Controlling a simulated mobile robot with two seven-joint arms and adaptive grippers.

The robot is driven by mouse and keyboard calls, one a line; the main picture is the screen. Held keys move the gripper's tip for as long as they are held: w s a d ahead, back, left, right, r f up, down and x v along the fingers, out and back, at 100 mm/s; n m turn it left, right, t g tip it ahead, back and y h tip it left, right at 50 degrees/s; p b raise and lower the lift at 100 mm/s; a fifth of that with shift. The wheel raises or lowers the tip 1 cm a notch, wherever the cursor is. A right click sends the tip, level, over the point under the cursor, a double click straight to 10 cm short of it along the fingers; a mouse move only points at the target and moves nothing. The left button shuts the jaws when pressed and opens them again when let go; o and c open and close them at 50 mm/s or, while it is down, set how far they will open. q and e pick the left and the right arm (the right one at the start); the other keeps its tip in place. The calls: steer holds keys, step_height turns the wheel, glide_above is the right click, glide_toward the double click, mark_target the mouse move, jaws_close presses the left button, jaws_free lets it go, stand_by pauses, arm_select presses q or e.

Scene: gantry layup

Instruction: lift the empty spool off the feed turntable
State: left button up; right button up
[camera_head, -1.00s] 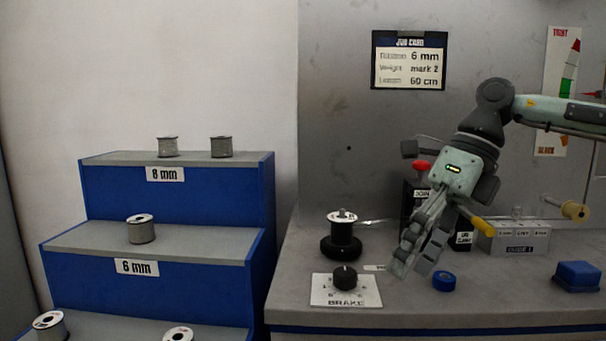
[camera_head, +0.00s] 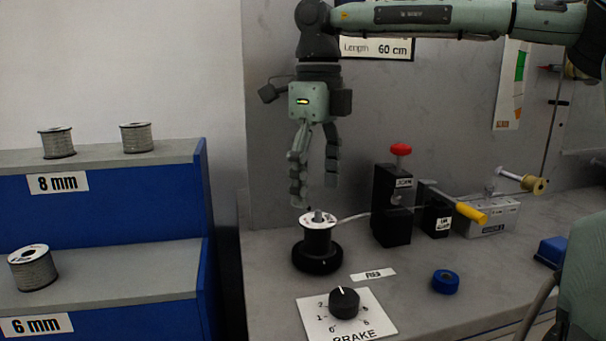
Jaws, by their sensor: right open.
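The spool (camera_head: 318,240) has a white top flange and a dark core, and stands upright on the black round feed turntable (camera_head: 317,260). A grey spindle tip pokes up through its middle. My right gripper (camera_head: 317,200) hangs fingers-down just above the spool, its fingers spread to either side of the spindle with a gap between them. It is open and holds nothing. A pale strip runs from beside the spool toward the black block on the right. My left gripper is not in view.
A brake dial (camera_head: 344,303) sits in front of the turntable. A black block with a red knob (camera_head: 401,150), a yellow handle (camera_head: 471,213) and a blue tape roll (camera_head: 445,281) are to the right. Blue shelves with wound spools (camera_head: 33,268) stand at left.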

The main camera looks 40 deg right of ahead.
mark_target(318, 211)
steer(key=f, duration=0.7)
steer(key=shift+s, duration=0.2)
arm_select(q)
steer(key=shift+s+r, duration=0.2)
arm_select(e)
steer(key=c, duration=1.4)
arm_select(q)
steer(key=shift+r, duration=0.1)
arm_select(e)
steer(key=shift+r, duration=0.1)
steer(key=shift+c, duration=0.2)
arm_select(q)
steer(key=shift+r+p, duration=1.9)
steer(key=shift+p, duration=0.1)
arm_select(e)
steer(key=shift+r, duration=2.8)
steer(key=shift+r, duration=1.55)
steer(key=shift+r, duration=1.65)
